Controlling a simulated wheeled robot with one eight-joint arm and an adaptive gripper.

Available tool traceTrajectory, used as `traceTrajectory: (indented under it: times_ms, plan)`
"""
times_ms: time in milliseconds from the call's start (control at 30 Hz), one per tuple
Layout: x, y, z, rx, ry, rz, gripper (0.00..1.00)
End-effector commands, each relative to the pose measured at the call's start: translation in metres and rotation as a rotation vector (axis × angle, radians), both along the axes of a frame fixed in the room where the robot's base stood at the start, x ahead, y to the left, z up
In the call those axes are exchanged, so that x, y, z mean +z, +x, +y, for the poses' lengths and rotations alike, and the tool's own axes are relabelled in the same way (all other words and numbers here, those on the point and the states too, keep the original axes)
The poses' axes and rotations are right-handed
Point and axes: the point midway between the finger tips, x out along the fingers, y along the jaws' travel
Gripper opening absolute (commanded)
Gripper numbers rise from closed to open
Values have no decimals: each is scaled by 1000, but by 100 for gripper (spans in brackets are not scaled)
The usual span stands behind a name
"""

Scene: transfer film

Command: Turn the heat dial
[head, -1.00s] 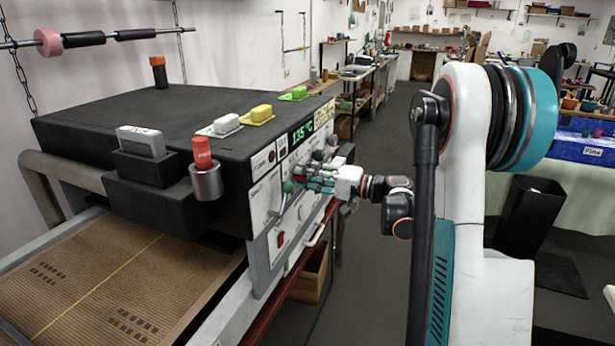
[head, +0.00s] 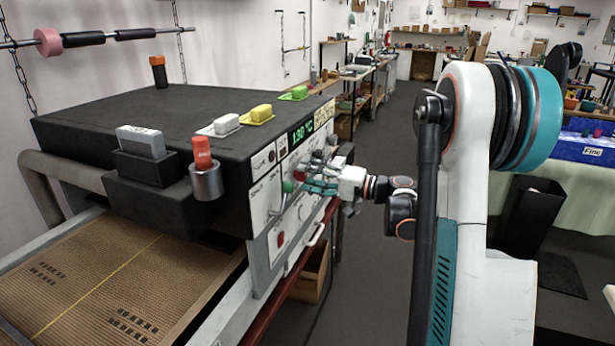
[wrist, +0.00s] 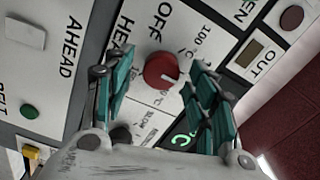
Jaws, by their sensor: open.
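The heat dial (wrist: 161,70) is a round red knob with a white mark, on the white control panel (wrist: 150,25) beside the printed words OFF and 100 °C. My gripper (wrist: 163,77) is open in the wrist view, with one teal finger on each side of the dial. A gap shows between the dial and each finger. In the head view my gripper (head: 322,184) is at the panel on the right side of the black dryer (head: 190,120). It hides part of the panel there. The green display (head: 302,133) reads about 130 °C.
A green button (wrist: 29,111) and a dark knob (wrist: 121,135) sit on the panel near the fingers. A red switch (head: 281,238) is lower on the panel. A mesh conveyor belt (head: 90,275) runs out at the left. The aisle floor (head: 375,260) is clear.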

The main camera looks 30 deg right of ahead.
Motion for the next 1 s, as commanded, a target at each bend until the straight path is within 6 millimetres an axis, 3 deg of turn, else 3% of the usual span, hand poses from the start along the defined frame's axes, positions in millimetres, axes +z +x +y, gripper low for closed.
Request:
traceTrajectory:
  times_ms: [500, 700, 1000]
  plan:
    - [0, -75, -59, -2, 0, 0, 52]
    - [0, -86, -67, -1, 0, 1, 52]
    - [0, -87, -68, 0, -1, 1, 52]
